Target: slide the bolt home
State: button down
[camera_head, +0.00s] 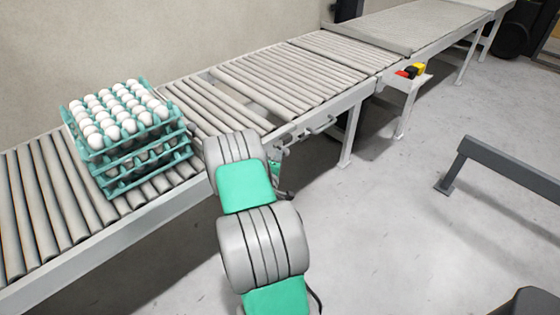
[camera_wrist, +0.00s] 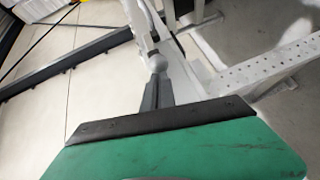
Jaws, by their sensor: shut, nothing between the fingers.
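A grey metal bolt fitting (camera_head: 318,126) is on the side rail of the roller conveyor, just right of my arm in the head view. In the wrist view a pale rounded knob (camera_wrist: 157,62) on a light bar, which looks like the bolt's handle, is right at the tips of my gripper (camera_wrist: 156,82). My gripper's dark fingers are shut with nothing between them. I cannot tell whether they touch the knob. In the head view my own arm hides most of the gripper. How far the bolt sits in its catch cannot be made out.
A stack of teal trays (camera_head: 134,165) with white eggs stands on the conveyor's left rollers. A gap (camera_head: 238,103) shows between roller sections. A dark floor rail (camera_head: 510,168) stands right, with clear floor between.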

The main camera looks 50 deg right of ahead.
jog(key=shift+d+r, duration=0.2)
jog(key=w+a+b+v, duration=0.1)
jog(key=w+b+v, duration=0.1)
jog(key=v, duration=1.1)
jog(key=shift+w+a+b, duration=0.2)
jog(key=shift+w+b, duration=0.05)
jog(key=shift+b, duration=0.05)
